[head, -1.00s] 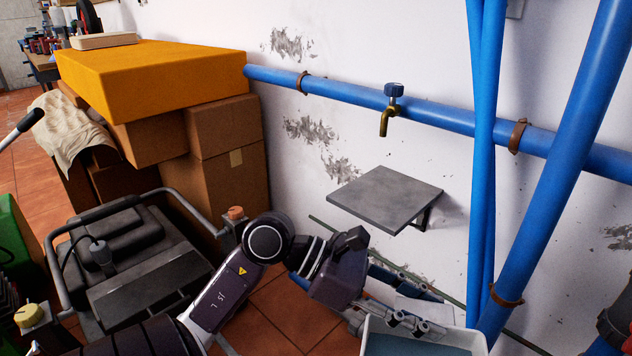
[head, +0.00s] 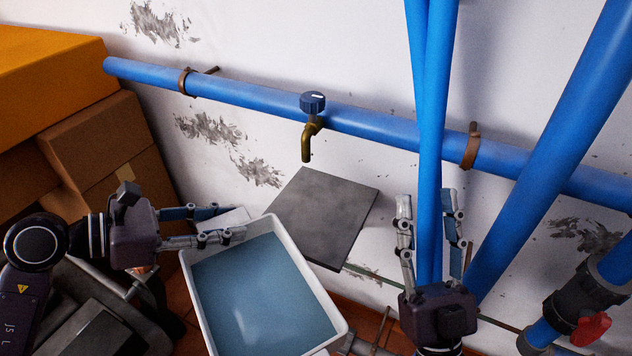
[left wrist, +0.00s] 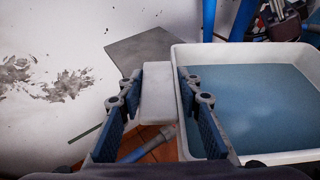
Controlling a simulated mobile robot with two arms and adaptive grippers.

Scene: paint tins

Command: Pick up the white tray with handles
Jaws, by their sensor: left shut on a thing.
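The white tray (head: 325,297) is in the lower middle of the head view, held off the floor. Its inside is blue, and its lower edge is cut off by the picture. My left gripper (head: 230,222) is at its left side, shut on the tray's light handle. The left wrist view shows this handle (left wrist: 156,92) between the fingers and the tray's rim (left wrist: 181,62) just right of them. My right gripper (head: 428,197) is to the right of the tray, apart from it, fingers pointing up and spread. It looks empty; a blue pipe shows between its fingers.
A grey wall shelf (head: 318,212) is just behind the tray, below a brass tap (head: 308,140) on a blue pipe (head: 245,92). Blue pipes (head: 545,150) slope down at the right, near a red valve handle (head: 590,328). Cardboard boxes (head: 105,150) stand at the left.

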